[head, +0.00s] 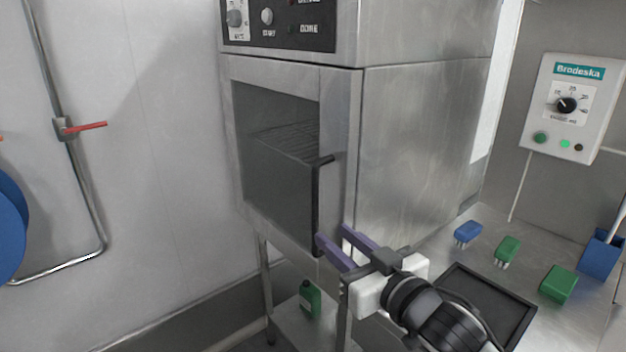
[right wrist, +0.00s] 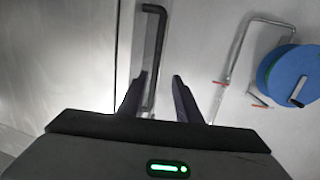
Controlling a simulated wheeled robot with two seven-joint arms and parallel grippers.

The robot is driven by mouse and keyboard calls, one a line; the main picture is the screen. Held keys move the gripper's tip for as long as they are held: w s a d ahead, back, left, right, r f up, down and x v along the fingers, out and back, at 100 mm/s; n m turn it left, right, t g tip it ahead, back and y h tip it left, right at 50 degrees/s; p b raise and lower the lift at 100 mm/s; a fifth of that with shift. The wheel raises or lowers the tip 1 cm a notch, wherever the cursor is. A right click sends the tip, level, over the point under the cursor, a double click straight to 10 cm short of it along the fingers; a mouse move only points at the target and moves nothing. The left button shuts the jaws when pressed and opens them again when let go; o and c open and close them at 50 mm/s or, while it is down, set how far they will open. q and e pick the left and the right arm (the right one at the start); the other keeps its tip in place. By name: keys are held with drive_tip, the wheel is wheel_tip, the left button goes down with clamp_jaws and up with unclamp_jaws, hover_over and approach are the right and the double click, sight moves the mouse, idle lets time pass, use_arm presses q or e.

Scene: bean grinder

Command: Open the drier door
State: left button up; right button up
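The drier (head: 410,150) is a steel cabinet with a dark glass door (head: 275,130) on its front, which looks closed. A black bar handle (head: 317,205) runs upright along the door's right edge. My right gripper (head: 332,233) is open at the handle's lower end, with its purple fingers pointing at the door side. In the right wrist view the handle (right wrist: 156,50) runs down between the two spread fingers (right wrist: 160,77), closer to the left one. I cannot tell whether a finger touches it. My left gripper is not in view.
A control panel (head: 280,22) sits above the door. To the right are a dark tray (head: 485,308), a blue brush (head: 467,233) and green brushes (head: 507,250). A green bottle (head: 310,298) stands below the drier. The wall at left carries a pipe with a red lever (head: 88,127); floor space before the door looks free.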

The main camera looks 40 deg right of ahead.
approach(317, 193)
drive_tip(key=shift+t, duration=0.4)
drive_tip(key=w, duration=0.7)
drive_tip(key=w+d+p, duration=0.1)
drive_tip(key=w, duration=0.2)
drive_tip(key=shift+w+f, duration=0.35)
clamp_jaws()
